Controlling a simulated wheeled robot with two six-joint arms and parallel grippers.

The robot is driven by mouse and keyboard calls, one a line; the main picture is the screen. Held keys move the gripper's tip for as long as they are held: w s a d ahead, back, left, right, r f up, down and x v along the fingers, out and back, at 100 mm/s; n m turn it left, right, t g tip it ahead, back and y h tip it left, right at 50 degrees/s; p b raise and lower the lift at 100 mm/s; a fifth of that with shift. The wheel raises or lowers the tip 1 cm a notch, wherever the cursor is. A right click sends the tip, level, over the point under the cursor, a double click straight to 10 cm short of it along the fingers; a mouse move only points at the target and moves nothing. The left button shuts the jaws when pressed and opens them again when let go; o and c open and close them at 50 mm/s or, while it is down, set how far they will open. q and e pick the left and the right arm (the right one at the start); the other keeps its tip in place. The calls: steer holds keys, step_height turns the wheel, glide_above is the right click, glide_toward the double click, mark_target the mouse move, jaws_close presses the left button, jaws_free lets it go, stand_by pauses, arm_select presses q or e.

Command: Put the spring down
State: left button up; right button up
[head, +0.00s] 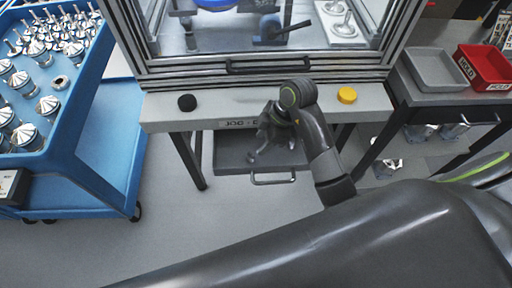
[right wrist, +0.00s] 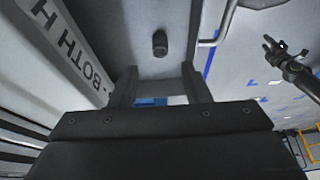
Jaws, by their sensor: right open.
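The spring (right wrist: 160,43), a small dark cylinder, is on the grey floor of the open drawer in the right wrist view. A small grey piece in the drawer in the head view (head: 252,157) appears to be the same spring. My right gripper (head: 266,143) reaches down into the drawer beside it. In the right wrist view my right gripper (right wrist: 158,82) has its fingers spread, with nothing between them. The spring is just beyond the fingertips, apart from them. What looks like my left gripper (right wrist: 275,46) shows at the right there; its jaws are too small to judge.
The open drawer (head: 225,160) has a front handle (head: 272,180) and hangs under a grey ledge (head: 228,104). A black knob (head: 187,102) and a yellow button (head: 347,95) are on the ledge. A blue cart (head: 105,150) stands left; grey and red bins (head: 485,66) stand right.

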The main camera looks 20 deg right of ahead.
steer(key=shift+v, duration=2.25)
